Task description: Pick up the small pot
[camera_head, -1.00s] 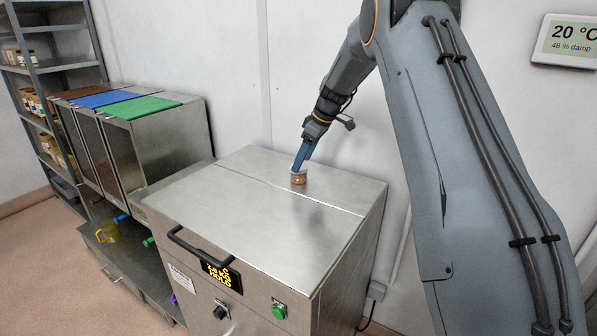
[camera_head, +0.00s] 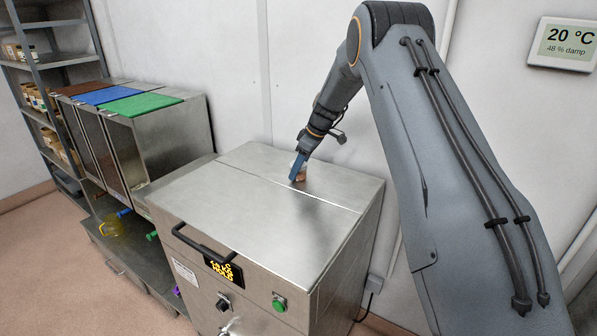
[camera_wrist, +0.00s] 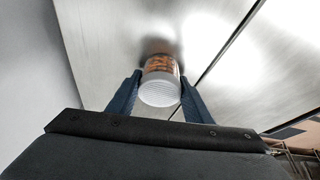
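The small pot (camera_wrist: 160,72) has a pale ribbed lid and an orange-brown label. In the wrist view it stands between the two fingers of my gripper (camera_wrist: 160,88), with its lid towards the camera. The fingers are apart, one on each side of the pot and very close to it; I cannot make out a clear grip. In the head view my gripper (camera_head: 298,171) reaches down to the metal top, and a finger hides part of the pot (camera_head: 303,174).
The pot stands on the flat steel top of a cabinet (camera_head: 250,215) with a black handle (camera_head: 200,245). The rest of the top is clear. Bins with brown, blue and green lids (camera_head: 140,106) stand at left, near a shelf rack (camera_head: 50,60). A wall lies behind.

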